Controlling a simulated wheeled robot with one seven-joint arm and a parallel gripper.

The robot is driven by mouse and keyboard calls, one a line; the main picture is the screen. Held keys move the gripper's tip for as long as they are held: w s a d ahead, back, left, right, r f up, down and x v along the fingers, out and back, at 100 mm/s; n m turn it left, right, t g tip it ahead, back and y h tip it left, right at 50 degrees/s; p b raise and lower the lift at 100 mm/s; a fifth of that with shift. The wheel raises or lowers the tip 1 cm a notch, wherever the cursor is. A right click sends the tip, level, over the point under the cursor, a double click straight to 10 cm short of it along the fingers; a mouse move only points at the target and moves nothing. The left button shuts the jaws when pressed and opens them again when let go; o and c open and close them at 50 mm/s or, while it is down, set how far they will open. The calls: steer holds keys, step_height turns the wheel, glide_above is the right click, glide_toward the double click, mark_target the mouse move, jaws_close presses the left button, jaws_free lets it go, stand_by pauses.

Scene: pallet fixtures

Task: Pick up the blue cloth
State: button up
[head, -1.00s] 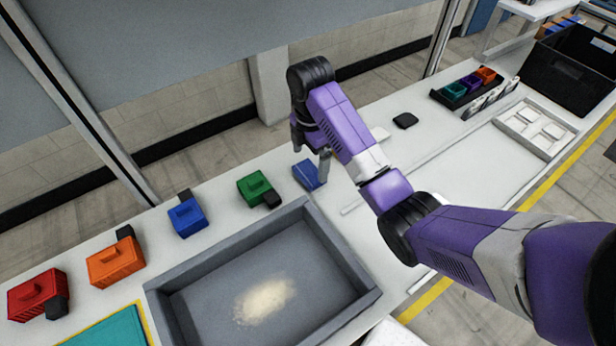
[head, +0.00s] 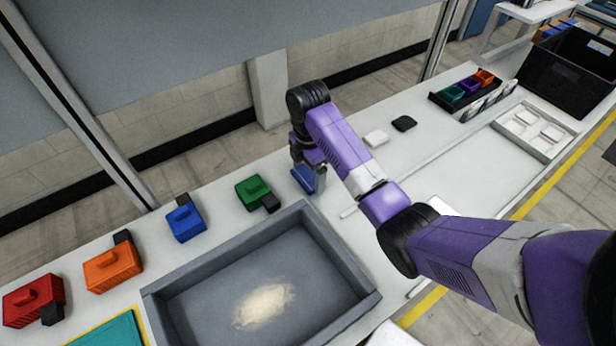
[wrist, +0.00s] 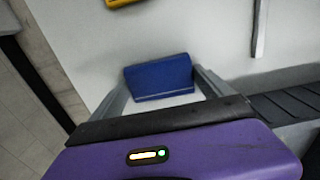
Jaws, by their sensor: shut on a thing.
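The blue cloth (head: 303,181) is a small folded blue piece at the back of the worktable, beyond the right back corner of the grey tray. My gripper (head: 312,168) points down over it and is shut on it. In the wrist view, the cloth (wrist: 160,79) sits between the two grey fingers. In the head view my gripper partly covers the cloth, and I cannot tell whether its lower edge touches the table.
A grey tray (head: 190,320) with a pale powdery patch lies in front. Green (head: 254,190), blue (head: 184,222), orange (head: 112,268) and red (head: 32,300) blocks line the table to the left. A white pad (head: 376,138) and a black pad (head: 404,124) lie to the right.

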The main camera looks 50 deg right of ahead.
mark_target(308, 176)
steer(key=shift+w+r, duration=0.1)
steer(key=shift+r, duration=0.75)
step_height(308, 176, up, 18)
steer(key=p, duration=0.5)
steer(key=shift+r, duration=0.15)
